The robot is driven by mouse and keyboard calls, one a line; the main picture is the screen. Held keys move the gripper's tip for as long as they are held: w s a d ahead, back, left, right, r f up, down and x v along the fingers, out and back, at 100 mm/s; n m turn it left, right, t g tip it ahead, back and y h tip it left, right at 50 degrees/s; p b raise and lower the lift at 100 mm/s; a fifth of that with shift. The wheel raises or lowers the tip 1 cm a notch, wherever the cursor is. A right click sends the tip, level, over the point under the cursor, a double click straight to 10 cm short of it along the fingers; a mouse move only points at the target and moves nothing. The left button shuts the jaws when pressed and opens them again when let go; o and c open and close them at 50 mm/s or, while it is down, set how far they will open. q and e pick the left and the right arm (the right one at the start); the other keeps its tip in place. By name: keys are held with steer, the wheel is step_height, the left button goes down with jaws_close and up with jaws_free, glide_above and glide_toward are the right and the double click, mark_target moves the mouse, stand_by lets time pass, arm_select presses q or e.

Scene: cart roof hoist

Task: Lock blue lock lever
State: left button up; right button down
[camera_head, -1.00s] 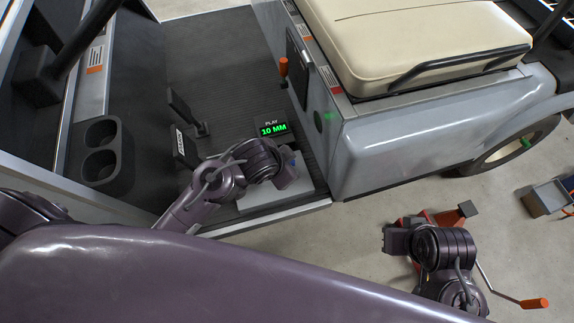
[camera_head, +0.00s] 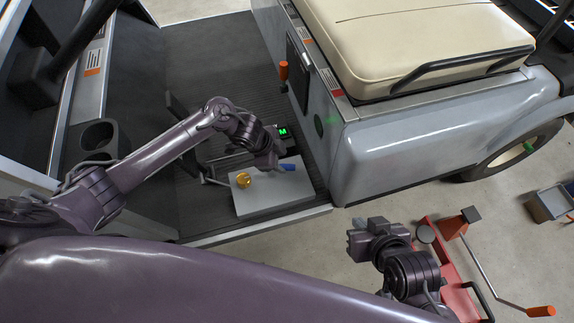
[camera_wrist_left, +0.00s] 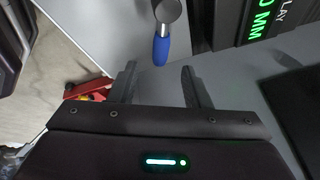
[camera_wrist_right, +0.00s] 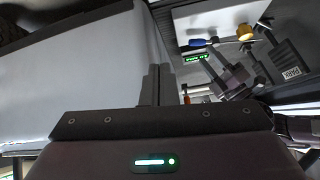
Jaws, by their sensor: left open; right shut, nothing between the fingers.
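The blue lock lever (camera_head: 287,167) is on the grey-white box on the cart floor. In the left wrist view, its blue handle (camera_wrist_left: 161,50) hangs from a round metal end and points toward my left gripper (camera_wrist_left: 158,70). That gripper is open, with the handle's end lined up between its fingertips; whether they touch it I cannot tell. In the head view, my left gripper (camera_head: 268,163) is beside the lever and partly hides it. The lever also shows in the right wrist view (camera_wrist_right: 197,43). My right gripper (camera_head: 354,243) is shut and empty, outside the cart; its closed fingers (camera_wrist_right: 151,72) show in its wrist view.
A yellow knob (camera_head: 242,180) is on the grey-white box (camera_head: 262,201). A green-lit display (camera_head: 283,132) stands behind it, reading "MM" in part. A red jack (camera_head: 452,262) with an orange-ended crank (camera_head: 540,311) is on the floor at right. The cart's side panel (camera_head: 400,145) separates the arms.

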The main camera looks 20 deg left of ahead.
mark_target(288, 166)
arm_select(q)
steer(key=b+x, duration=0.1)
steer(key=x, duration=0.1)
steer(key=shift+w+d+f, duration=0.15)
steer(key=shift+d+f, duration=0.05)
steer(key=shift+f, duration=0.15)
steer(key=shift+b+x, duration=0.45)
steer(key=shift+x, duration=0.55)
steer(key=shift+f, duration=0.1)
arm_select(e)
steer(key=w+r+t+y, duration=0.1)
steer(key=w+r+t, duration=0.3)
steer(key=r, duration=0.4)
steer(key=w+a+r+t+y, duration=0.1)
steer(key=w+r+t, duration=0.3)
steer(key=r, duration=0.4)
steer(key=shift+w+a+t+y, duration=0.3)
steer(key=shift+t+y, duration=0.1)
steer(key=shift+y, duration=0.3)
steer(key=shift+f, duration=0.1)
arm_select(q)
jaws_close()
